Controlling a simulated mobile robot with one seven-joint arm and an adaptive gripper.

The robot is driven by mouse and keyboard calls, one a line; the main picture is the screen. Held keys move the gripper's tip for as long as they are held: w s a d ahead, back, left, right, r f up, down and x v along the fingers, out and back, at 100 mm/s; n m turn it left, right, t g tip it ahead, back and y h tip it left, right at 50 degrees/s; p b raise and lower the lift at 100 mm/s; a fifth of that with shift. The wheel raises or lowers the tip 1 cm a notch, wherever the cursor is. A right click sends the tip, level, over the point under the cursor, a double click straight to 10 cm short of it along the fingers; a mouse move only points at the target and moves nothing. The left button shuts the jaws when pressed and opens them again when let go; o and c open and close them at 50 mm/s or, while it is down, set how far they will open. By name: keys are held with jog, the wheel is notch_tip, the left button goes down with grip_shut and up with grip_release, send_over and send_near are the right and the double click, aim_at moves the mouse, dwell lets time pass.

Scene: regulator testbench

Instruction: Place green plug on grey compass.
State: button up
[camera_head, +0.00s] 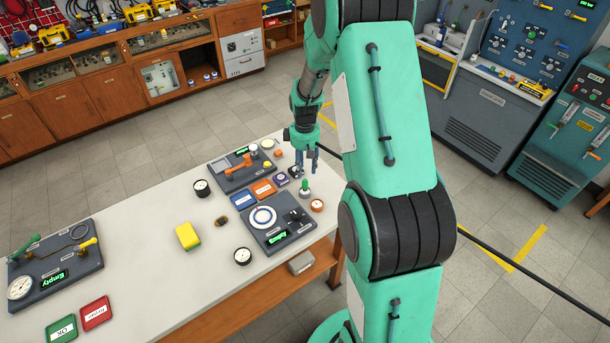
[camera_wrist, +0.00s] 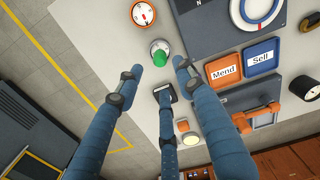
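The green plug (camera_head: 305,185) stands upright on the pale table near its right edge. In the wrist view it shows as a green knob on a grey base (camera_wrist: 160,54), between the spread fingertips. My gripper (camera_head: 303,166) is above it and apart from it. Its three blue fingers are open and empty (camera_wrist: 158,72). I cannot surely single out the grey compass.
An orange round dial (camera_head: 317,205) lies beside the plug. Orange (camera_head: 264,189) and blue (camera_head: 247,200) cards lie between two dark panels, one with a ringed disc (camera_head: 262,217), one with an orange handle (camera_head: 235,164). A yellow block (camera_head: 188,236) stands mid-table. The table's left-middle is clear.

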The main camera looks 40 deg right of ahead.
jog(key=shift+r, duration=1.35)
jog(key=shift+r, duration=0.1)
notch_tip(320, 180, up, 12)
jog(key=t, duration=0.1)
send_over(304, 181)
jog(key=s+a, duration=0.3)
jog(key=a, duration=0.4)
jog(key=s+a+r+m+t, duration=0.1)
jog(key=s+a+r, duration=0.55)
jog(key=r, duration=0.35)
jog(key=s+a+r+m+t, duration=0.1)
jog(key=s+a+r, duration=0.2)
jog(key=s, duration=0.4)
jog(key=s+a+r+t, duration=0.1)
jog(key=s+a+r, duration=0.2)
jog(key=s+a, duration=0.2)
jog(key=s+a+r+m+t, duration=0.1)
jog(key=s+a+r, duration=0.3)
jog(key=s, duration=0.5)
jog(key=shift+s+a+m+t, duration=0.2)
jog(key=shift+a+m+t, duration=0.1)
jog(key=shift+a, duration=0.15)
